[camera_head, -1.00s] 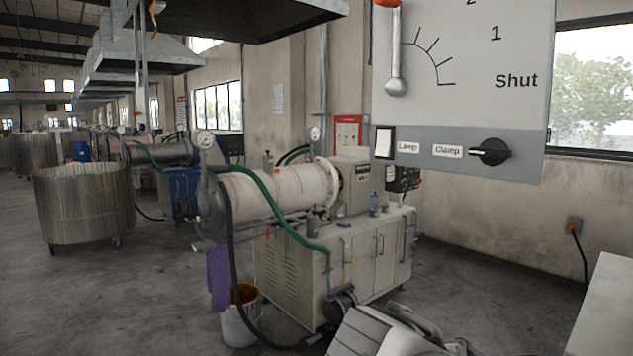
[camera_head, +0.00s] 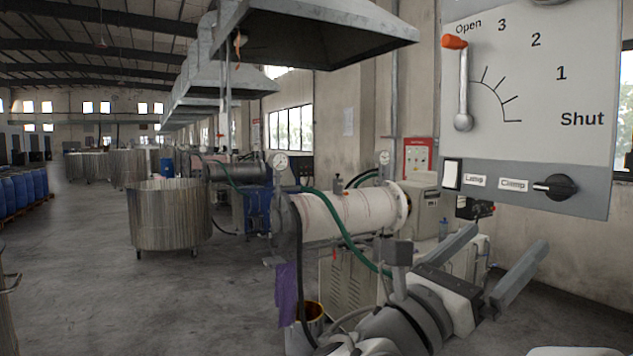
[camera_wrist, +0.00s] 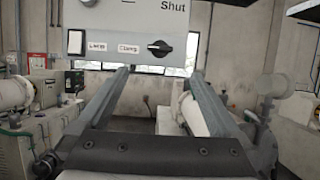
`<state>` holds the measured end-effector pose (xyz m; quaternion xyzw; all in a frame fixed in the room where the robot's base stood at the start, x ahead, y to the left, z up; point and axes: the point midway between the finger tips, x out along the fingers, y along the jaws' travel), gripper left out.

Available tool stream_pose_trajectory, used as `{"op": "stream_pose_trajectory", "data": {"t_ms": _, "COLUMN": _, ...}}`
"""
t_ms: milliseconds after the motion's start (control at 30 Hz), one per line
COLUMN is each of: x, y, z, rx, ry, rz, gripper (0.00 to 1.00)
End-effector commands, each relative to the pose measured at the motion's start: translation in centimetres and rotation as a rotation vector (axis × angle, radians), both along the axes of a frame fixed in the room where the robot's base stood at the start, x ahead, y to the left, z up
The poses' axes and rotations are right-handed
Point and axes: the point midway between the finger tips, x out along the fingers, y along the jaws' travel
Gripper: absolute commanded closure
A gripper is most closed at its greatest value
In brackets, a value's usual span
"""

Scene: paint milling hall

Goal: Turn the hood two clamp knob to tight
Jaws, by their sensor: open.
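The clamp knob (camera_head: 556,187) is a black rotary knob with a white pointer line, on the grey lower strip of the control panel (camera_head: 560,90). Its pointer points left, towards the "Clamp" label (camera_head: 513,185). In the wrist view the knob (camera_wrist: 160,48) is ahead, between the fingers and a little above their tips. My gripper (camera_head: 485,255) is open and empty, below and to the left of the knob in the head view, apart from the panel. Its two long grey fingers also show in the wrist view (camera_wrist: 158,80). No "tight" mark is readable.
A lever with an orange grip (camera_head: 455,42) stands at "Open" on the panel. A white lamp switch (camera_head: 452,174) is left of the knob. A white horizontal mill (camera_head: 345,215) with a green hose stands behind my arm. Open floor lies at left.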

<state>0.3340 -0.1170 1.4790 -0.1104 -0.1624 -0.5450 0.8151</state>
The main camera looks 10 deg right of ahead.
Motion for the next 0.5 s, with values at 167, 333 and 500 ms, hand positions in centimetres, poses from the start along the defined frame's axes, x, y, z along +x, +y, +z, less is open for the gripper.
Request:
{"op": "stream_pose_trajectory", "data": {"t_ms": 167, "x": 1.4, "y": -3.5, "z": 1.8, "rx": 0.003, "ry": -0.002, "rz": -0.004, "gripper": 0.0}}
{"op": "stream_pose_trajectory", "data": {"t_ms": 333, "x": 2.7, "y": -6.7, "z": 3.2, "rx": 0.004, "ry": -0.001, "rz": -0.002, "gripper": 0.0}}
{"op": "stream_pose_trajectory", "data": {"t_ms": 500, "x": 3.9, "y": -9.6, "z": 4.5, "rx": 0.003, "ry": -0.001, "rz": -0.002, "gripper": 0.0}}
